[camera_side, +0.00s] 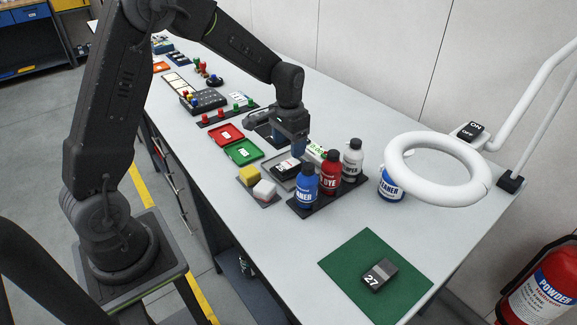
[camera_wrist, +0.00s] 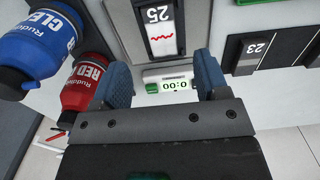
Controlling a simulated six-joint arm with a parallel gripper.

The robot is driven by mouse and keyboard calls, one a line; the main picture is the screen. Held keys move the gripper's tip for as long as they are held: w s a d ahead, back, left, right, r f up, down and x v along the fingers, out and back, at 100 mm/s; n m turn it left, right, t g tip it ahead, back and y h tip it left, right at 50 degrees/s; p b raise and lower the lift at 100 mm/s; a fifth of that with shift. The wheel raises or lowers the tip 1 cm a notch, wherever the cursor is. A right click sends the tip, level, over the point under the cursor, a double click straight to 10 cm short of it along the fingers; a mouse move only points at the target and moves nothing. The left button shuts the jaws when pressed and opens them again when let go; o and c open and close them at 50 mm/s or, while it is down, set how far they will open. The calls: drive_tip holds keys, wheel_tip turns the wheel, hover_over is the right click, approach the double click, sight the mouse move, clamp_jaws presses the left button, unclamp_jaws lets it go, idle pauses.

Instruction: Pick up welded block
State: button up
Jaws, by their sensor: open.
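Several dark grey numbered blocks are in view; I cannot tell for sure which one the task calls the welded block. Block 27 (camera_side: 379,275) lies on a green mat (camera_side: 345,262) at the front right. Block 25 (camera_wrist: 158,28), with a white label and a red wavy line, is at the top middle of the wrist view, beyond my fingertips.
A small 0:00 display (camera_wrist: 168,86) lies between the fingers in the wrist view. Blue, red and grey bottles (camera_side: 329,175) stand in a black rack beside my gripper. A white ring lamp (camera_side: 437,168) overhangs the right side. Green and red trays (camera_side: 243,152) lie to the left.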

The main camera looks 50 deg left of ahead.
sight(288, 163)
drive_tip(key=shift+a+f, duration=0.1)
drive_tip(key=shift+f, duration=3.1)
drive_tip(key=c, duration=1.2)
